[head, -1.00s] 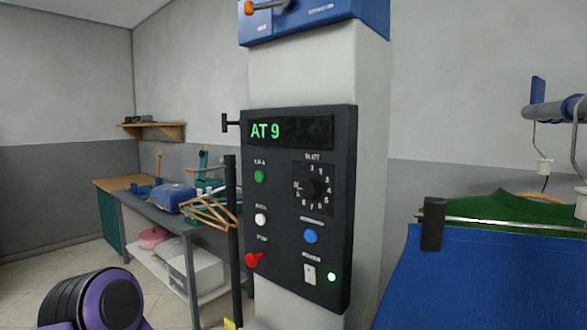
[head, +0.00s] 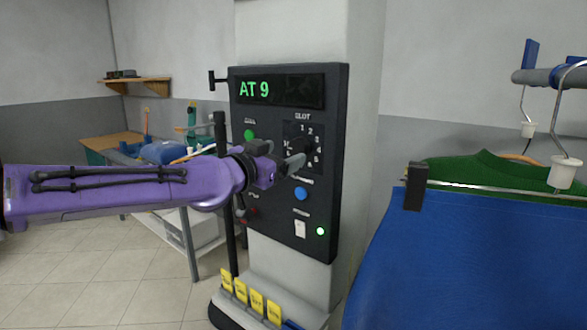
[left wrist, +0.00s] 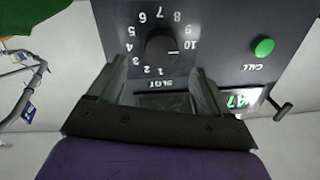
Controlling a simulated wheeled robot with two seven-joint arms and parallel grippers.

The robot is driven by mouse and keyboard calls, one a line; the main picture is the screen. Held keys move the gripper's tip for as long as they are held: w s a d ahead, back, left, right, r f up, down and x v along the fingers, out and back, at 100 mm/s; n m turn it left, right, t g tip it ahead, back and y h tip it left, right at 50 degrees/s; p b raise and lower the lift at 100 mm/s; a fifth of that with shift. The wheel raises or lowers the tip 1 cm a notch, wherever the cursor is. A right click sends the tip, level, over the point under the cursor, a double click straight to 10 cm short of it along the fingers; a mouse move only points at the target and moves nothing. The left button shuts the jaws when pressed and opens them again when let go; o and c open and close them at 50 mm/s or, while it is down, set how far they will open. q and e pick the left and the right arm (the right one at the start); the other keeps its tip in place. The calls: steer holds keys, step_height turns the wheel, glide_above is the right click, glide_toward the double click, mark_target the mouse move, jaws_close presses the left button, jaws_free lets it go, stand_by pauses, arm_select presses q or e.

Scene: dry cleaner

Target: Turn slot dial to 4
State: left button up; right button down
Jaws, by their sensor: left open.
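The slot dial (left wrist: 160,47) is a round black knob ringed by white numbers, upside down in the left wrist view. Its white mark points to the right in that view, near the 10. In the head view my gripper partly hides the dial (head: 308,148). The dark control panel (head: 336,170) has a display (head: 282,91) reading "AT 9" in green. My left gripper (head: 297,162) is in front of the dial. In the left wrist view its two fingers (left wrist: 160,70) are apart, one at each lower side of the dial, with nothing held. My right gripper is out of view.
A green button (head: 249,134), a blue button (head: 301,194) and a white power switch (head: 300,229) are close by on the panel. Yellow tags (head: 257,301) stand at the column's base. Blue (head: 460,260) and green (head: 490,172) garments hang at right.

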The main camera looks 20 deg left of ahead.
mark_target(296, 148)
arm_select(q)
steer(key=shift+w+d+f+b, duration=0.15)
steer(key=shift+w+f+b, duration=0.05)
steer(key=shift+w, duration=0.25)
steer(key=shift+w+d+f+b, duration=0.15)
steer(key=shift+w+f+b, duration=0.05)
steer(key=shift+w, duration=0.2)
steer(key=w, duration=0.1)
steer(key=w+r+p, duration=0.1)
steer(key=shift+w+d, duration=0.3)
steer(key=shift+d, duration=0.1)
steer(key=shift+w, duration=0.4)
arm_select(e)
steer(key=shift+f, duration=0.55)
arm_select(q)
steer(key=shift+s, duration=0.1)
steer(key=c, duration=1)
steer(key=shift+f, duration=0.1)
steer(key=shift+c, duration=0.2)
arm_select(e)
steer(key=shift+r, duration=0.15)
